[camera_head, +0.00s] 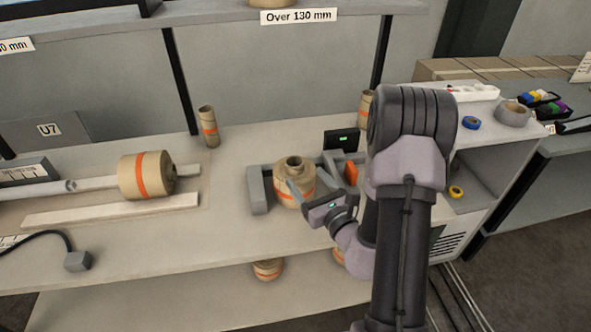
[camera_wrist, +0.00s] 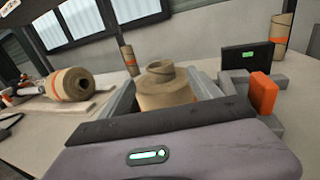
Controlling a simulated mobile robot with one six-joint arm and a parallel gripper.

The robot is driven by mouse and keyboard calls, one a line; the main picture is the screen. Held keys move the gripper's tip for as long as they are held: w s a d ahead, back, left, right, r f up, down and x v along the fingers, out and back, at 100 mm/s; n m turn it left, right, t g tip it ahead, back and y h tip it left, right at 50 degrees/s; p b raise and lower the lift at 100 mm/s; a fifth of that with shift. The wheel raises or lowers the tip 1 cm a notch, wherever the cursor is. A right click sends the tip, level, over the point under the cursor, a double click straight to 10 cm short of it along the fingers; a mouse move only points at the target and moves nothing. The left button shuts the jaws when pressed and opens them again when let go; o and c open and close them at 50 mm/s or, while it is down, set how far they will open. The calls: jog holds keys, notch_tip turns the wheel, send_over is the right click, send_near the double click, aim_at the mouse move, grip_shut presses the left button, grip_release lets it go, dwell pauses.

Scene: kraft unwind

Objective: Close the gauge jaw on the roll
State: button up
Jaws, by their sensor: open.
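The kraft roll (camera_head: 293,186) stands upright on the bench, brown with an orange band and a narrower collar on top. It also shows in the wrist view (camera_wrist: 166,92). The gauge has a grey block jaw (camera_head: 258,191) left of the roll. On the right is a grey jaw with an orange block (camera_head: 351,174), clearer in the wrist view (camera_wrist: 263,94). My gripper (camera_head: 312,190) is open, its fingers reaching on either side of the roll. I cannot tell whether they touch it. My gripper and arm hide part of the gauge's right side.
A dark display (camera_head: 341,141) with a green readout stands behind the gauge. A banded roll (camera_head: 146,176) sits on a shaft to the left. A slim tube (camera_head: 208,126) stands behind. The bench between the shaft and gauge is clear.

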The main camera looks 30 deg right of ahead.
aim_at(299, 170)
jog(key=w, duration=0.7)
jog(key=shift+w, duration=0.4)
jog(key=shift+c, duration=0.4)
grip_shut()
